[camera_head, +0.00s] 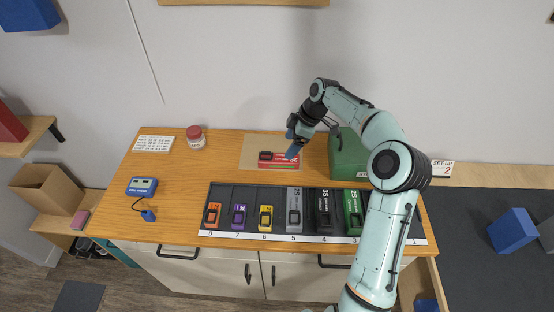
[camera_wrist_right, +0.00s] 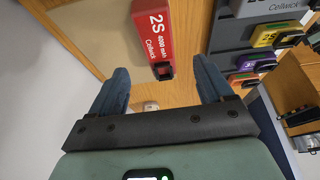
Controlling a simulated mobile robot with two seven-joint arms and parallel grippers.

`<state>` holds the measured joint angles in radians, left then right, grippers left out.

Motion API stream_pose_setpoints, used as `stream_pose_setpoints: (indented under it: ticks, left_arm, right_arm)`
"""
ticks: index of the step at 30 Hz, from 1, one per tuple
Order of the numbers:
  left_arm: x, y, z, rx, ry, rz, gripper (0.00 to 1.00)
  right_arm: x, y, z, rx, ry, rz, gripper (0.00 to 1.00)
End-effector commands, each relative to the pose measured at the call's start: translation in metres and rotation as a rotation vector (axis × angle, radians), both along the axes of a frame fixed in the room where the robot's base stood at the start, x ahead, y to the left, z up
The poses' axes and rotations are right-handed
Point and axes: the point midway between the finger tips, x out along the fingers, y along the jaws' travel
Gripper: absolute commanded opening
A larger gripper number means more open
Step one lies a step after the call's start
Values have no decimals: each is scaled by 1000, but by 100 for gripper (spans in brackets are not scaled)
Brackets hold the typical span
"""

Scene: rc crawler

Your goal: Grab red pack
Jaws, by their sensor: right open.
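The red pack (camera_head: 267,159) lies on a tan mat (camera_head: 256,142) at the back of the wooden bench. It also shows in the right wrist view (camera_wrist_right: 152,28), with "2S" and "Cellwick" printed in white and a dark connector at its near end. My right gripper (camera_head: 292,151) is over the pack's right end in the head view. In the wrist view the same gripper (camera_wrist_right: 160,64) is open, its two blue fingers spread, with the pack's connector end in line with the gap. Nothing is held between the fingers. My left gripper is out of view.
A black rack (camera_head: 252,190) with several coloured packs in numbered slots runs along the bench front. A green box (camera_head: 345,158) stands right of the mat, close to my right arm. A red-lidded jar (camera_head: 196,138) and a blue device (camera_head: 142,187) stand to the left.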

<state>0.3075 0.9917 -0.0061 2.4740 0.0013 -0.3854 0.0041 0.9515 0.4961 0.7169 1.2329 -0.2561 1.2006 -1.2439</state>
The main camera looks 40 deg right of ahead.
Motion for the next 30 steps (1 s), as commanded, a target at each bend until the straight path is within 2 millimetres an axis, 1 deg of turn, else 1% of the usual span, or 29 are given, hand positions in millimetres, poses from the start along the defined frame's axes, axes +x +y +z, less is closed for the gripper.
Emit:
stream_pose_setpoints:
  ticks: [1,3,11,18,22,28,29,30]
  left_arm:
    - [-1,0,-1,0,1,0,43]
    - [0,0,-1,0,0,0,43]
    - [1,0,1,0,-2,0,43]
    - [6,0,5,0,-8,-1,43]
    - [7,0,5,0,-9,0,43]
    - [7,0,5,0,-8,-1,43]
    - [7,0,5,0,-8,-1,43]
    - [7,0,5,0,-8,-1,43]
  right_arm:
    - [2,4,-10,3,1,3,80]
    - [5,7,-18,2,0,2,80]
    - [10,13,-36,2,-1,1,80]
    - [19,24,-68,3,-2,2,80]
    - [21,26,-76,2,-3,0,80]
    - [21,26,-77,0,-3,-1,80]
    - [21,25,-77,0,-3,-1,73]
    - [21,25,-77,0,-3,-1,60]
